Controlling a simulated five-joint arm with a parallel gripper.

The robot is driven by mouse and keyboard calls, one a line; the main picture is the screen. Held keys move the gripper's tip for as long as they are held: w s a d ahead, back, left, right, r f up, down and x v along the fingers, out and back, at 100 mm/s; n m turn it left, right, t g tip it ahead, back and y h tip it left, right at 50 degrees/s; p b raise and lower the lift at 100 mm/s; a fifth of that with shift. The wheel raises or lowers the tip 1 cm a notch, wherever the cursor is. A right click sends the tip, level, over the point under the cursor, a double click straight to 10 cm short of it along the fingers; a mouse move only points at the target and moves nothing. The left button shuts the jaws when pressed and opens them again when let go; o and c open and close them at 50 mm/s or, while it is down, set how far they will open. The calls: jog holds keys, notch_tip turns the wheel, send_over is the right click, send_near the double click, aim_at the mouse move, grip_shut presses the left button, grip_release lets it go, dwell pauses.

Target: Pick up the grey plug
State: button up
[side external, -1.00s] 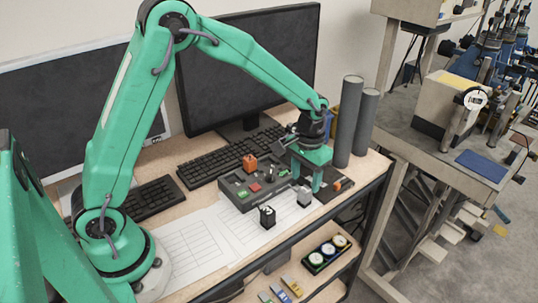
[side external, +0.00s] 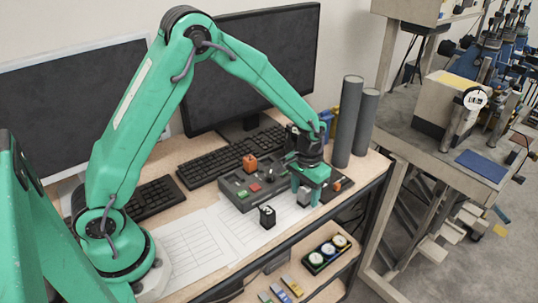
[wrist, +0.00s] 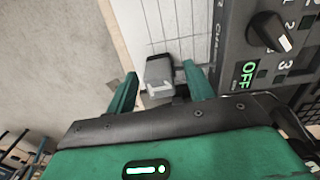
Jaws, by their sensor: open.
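The grey plug (side external: 304,198) stands near the front edge of the desk, in front of the control panel. My gripper (side external: 307,190) is low over it and partly hides it in the side view. In the wrist view the plug (wrist: 160,70), with a pale mark on its face, shows between the two green fingers of my gripper (wrist: 160,82). The fingers are open, one on each side, with a gap to the plug on both sides. Whether the fingertips reach down to its height I cannot tell.
The dark control panel (side external: 236,193) lies behind the plug; its knob (wrist: 268,31) is close to the right finger. A black plug (side external: 267,217) stands to the left on white paper (side external: 190,245). Grey cylinders (side external: 349,120) stand at right.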

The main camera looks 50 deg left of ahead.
aim_at(306, 191)
jog(key=c, duration=1.1)
jog(key=shift+r, duration=0.2)
jog(key=shift+r, duration=0.55)
jog(key=r, duration=0.3)
jog(key=shift+s+d+r, duration=0.1)
jog(key=shift+s+d, duration=0.1)
jog(key=shift+d, duration=0.1)
jog(key=s+d+r, duration=0.4)
jog(key=d, duration=0.1)
jog(key=s+d+r, duration=0.2)
jog(key=s+d, duration=0.1)
jog(key=shift+d+r, duration=0.2)
jog(key=shift+d, duration=0.05)
jog(key=shift+w+a, duration=0.1)
